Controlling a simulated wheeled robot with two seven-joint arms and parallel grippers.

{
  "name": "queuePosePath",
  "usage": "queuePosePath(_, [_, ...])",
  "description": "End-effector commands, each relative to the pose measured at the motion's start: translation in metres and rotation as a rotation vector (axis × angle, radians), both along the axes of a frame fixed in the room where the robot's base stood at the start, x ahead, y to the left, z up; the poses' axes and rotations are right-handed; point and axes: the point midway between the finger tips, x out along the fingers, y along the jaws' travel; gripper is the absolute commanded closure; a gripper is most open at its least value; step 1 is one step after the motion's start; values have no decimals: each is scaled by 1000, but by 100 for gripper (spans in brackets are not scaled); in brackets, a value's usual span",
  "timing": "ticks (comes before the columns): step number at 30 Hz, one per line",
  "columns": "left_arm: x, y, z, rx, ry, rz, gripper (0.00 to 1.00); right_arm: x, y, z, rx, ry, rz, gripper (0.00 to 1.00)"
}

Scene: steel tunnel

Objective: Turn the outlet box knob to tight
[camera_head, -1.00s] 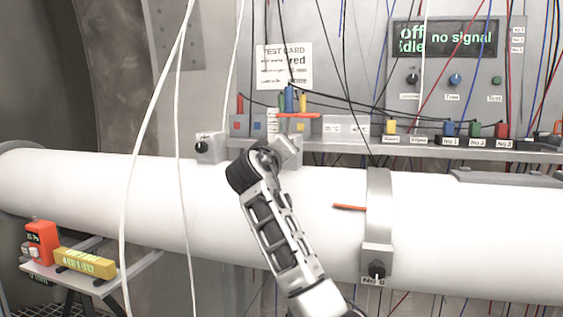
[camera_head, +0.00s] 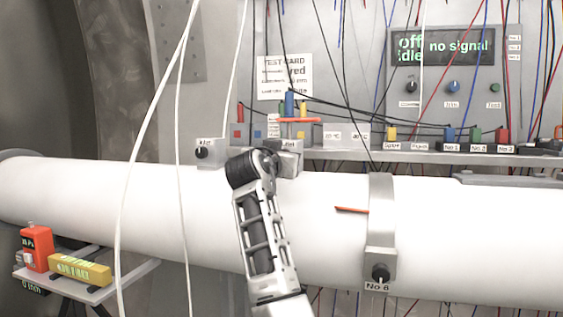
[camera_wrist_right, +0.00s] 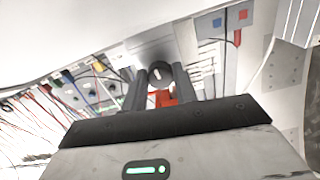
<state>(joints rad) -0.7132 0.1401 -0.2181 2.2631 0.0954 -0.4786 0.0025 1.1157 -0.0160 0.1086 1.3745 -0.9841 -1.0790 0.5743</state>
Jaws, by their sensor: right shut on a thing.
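The outlet box (camera_head: 290,157) is a grey box on top of the white pipe in the head view, its label partly covered by my right arm. Its knob (camera_wrist_right: 160,73) is dark with a pale mark and shows in the wrist view. My right gripper (camera_wrist_right: 159,76) has a finger on each side of this knob and is shut on it. In the head view, my right wrist hides the knob and fingertips. Which position the knob's mark stands for cannot be read. My left gripper is not in view.
A similar box with a black knob (camera_head: 201,152) stands to the left. A clamp marked No 6 (camera_head: 381,225) rings the pipe (camera_head: 330,240) at right. An orange lever (camera_head: 300,119) lies above the outlet box. White cables (camera_head: 181,120) hang at left, and thin wires hang behind.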

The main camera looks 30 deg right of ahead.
Motion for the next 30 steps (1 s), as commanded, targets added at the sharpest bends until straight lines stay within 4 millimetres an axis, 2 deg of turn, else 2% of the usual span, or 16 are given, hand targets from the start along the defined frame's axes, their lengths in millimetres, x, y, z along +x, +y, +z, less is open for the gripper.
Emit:
queuePosePath(7, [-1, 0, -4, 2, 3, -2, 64, 1, 1, -3, 57, -55, 1, 94])
queuePosePath(23, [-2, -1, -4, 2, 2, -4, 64, 1, 1, -3, 71, -72, 1, 94])
queuePosePath(24, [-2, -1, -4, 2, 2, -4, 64, 1, 1, -3, 71, -72, 1, 63])
queuePosePath(25, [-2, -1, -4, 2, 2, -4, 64, 1, 1, -3, 71, -72, 1, 55])
queuePosePath(26, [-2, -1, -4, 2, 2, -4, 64, 1, 1, -3, 71, -72, 1, 50])
queuePosePath(30, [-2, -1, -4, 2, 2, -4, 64, 0, 1, -1, 68, -73, 0, 50])
